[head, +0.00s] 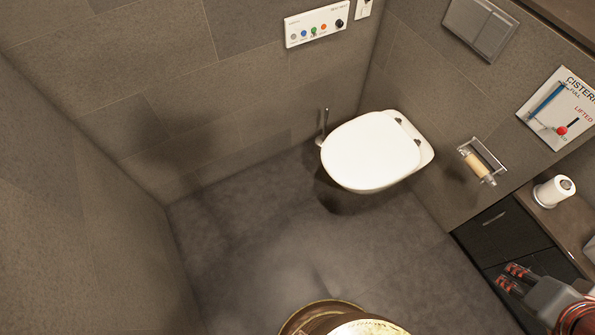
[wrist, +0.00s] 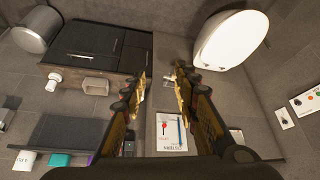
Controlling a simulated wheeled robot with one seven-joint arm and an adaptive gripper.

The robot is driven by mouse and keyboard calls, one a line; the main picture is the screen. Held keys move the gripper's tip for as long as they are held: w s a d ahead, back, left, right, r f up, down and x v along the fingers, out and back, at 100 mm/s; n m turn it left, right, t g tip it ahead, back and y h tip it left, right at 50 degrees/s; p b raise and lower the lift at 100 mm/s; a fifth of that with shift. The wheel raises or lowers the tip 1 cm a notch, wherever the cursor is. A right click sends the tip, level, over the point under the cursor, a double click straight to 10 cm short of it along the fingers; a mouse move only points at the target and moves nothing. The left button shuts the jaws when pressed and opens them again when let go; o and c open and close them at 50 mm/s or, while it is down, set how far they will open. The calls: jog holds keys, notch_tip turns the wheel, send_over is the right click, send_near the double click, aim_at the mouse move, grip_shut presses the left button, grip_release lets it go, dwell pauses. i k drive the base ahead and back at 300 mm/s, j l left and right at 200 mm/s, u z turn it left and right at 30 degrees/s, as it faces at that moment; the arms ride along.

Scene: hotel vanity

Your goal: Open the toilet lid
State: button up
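The white toilet (head: 423,158) hangs on the wall at the right of centre in the head view. Its white lid (head: 368,150) lies flat and shut over the bowl, with the hinge end towards the wall at the right. The toilet also shows at the upper right of the wrist view (wrist: 232,40), beyond my right-hand finger. My gripper (wrist: 160,78) has its two fingers spread apart with nothing between them. It is apart from the lid.
A paper holder (head: 480,163) is on the wall right of the toilet. A dark cabinet (head: 505,235) with a white roll (head: 553,191) on top stands at the right. A cistern sign (head: 560,108) and flush plate (head: 480,27) are above. The floor (head: 260,240) before the toilet is clear.

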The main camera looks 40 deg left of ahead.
aim_at(369, 151)
jog(key=u, duration=1.45)
jog(key=j, duration=0.1)
